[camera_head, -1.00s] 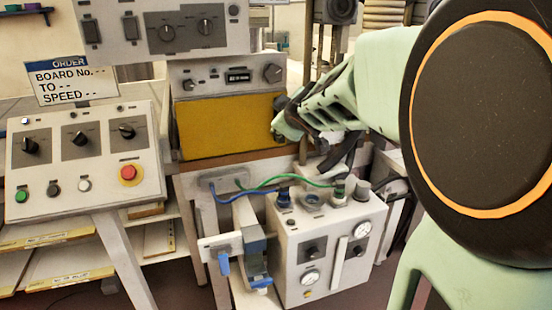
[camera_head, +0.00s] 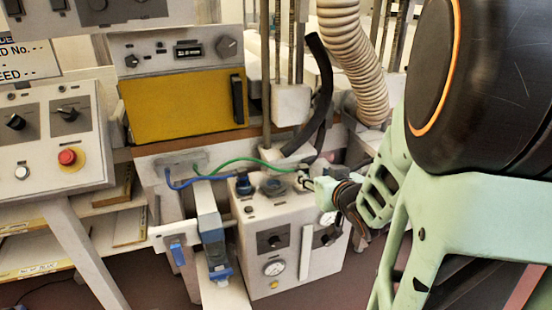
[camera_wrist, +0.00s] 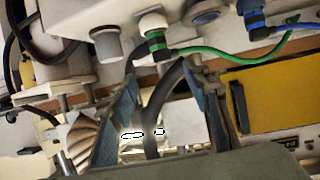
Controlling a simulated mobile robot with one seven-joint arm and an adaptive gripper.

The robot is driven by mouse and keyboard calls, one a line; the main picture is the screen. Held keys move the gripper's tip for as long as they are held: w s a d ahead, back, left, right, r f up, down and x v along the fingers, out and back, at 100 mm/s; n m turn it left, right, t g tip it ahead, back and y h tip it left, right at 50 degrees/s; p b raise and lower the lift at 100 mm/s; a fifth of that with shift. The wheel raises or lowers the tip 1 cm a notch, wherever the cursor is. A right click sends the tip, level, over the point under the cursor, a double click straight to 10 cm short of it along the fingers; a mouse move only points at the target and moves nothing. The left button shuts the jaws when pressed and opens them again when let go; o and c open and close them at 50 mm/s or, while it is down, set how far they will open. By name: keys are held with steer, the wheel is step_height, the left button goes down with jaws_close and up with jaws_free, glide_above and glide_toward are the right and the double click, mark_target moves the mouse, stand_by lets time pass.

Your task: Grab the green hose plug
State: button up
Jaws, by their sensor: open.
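The green hose plug (camera_wrist: 157,42) shows in the wrist view as a dark fitting with green bands, seated in a port of the white box. The green hose (camera_wrist: 225,58) runs from it to the right. My gripper (camera_wrist: 163,70) is open, with its two blue-grey fingers apart. The plug stands just beyond the fingertips, between their directions and apart from them as far as I can tell. In the head view my gripper (camera_head: 314,182) is at the box's top right, where the green hose (camera_head: 235,162) ends. It largely hides the plug there.
The white box (camera_head: 262,226) also bears a blue hose plug (camera_head: 244,184) left of the green one, and a grey cap (camera_head: 273,186). A thick black hose (camera_head: 318,90) hangs behind my gripper. A yellow panel (camera_head: 185,107) stands behind at the left.

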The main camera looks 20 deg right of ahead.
mark_target(305, 172)
steer(key=p+x, duration=0.4)
steer(key=p, duration=0.1)
steer(key=shift+w+f, duration=0.25)
steer(key=shift+f+x, duration=0.1)
steer(key=shift+x, duration=1.45)
steer(key=shift+f+x, duration=0.15)
steer(key=shift+x, duration=1.4)
steer(key=shift+s+a, duration=0.15)
steer(key=shift+c, duration=0.2)
jaws_close()
